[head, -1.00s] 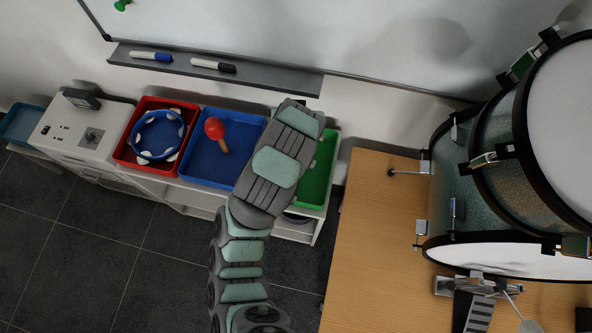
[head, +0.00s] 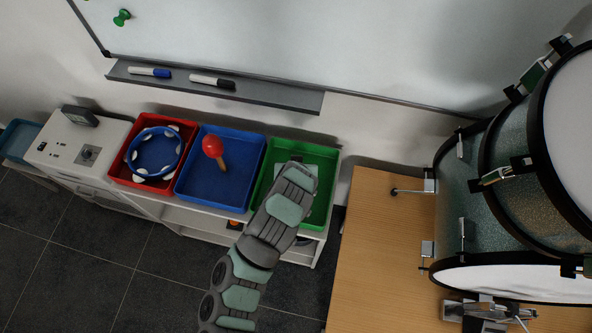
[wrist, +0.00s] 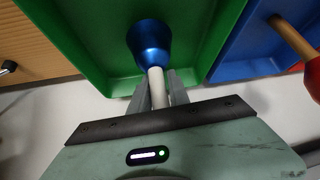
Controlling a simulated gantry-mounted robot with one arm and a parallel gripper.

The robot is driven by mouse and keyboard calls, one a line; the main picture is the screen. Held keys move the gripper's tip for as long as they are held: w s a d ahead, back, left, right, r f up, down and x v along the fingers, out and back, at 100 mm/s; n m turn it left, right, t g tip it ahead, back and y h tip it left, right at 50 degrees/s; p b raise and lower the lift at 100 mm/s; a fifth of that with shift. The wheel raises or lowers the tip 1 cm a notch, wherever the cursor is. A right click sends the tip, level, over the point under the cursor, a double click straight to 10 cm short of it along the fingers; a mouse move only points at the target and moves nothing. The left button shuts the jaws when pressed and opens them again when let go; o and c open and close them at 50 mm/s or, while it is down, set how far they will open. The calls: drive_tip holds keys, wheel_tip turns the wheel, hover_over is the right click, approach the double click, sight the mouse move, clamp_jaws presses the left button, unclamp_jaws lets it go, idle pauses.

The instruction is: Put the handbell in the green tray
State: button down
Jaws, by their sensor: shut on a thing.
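The handbell has a blue metallic bell (wrist: 149,44) and a white handle (wrist: 156,82). In the wrist view, my gripper (wrist: 156,90) is shut on the white handle. The blue bell end points away from my gripper and shows against the inside of the green tray (wrist: 205,55); I cannot tell whether it touches the tray. In the head view the green tray (head: 325,160) is the rightmost of three trays, and my arm reaches over it. My arm hides the handbell and the gripper's fingers there.
The blue tray (head: 245,165) beside it holds a red maraca (head: 213,147). The red tray (head: 185,125) holds a blue tambourine (head: 133,160). A wooden table (head: 375,230) with drums (head: 455,195) stands to the right. A whiteboard ledge (head: 280,95) runs behind the trays.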

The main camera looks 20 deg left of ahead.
drive_tip(key=shift+f, duration=1.35)
drive_tip(key=shift+f, duration=0.1)
drive_tip(key=c, duration=1.2)
unclamp_jaws()
drive_tip(key=shift+c, duration=0.2)
drive_tip(key=shift+s+d+r, duration=0.15)
drive_tip(key=shift+r, duration=0.3)
drive_tip(key=p+v, duration=0.1)
drive_tip(key=v, duration=1)
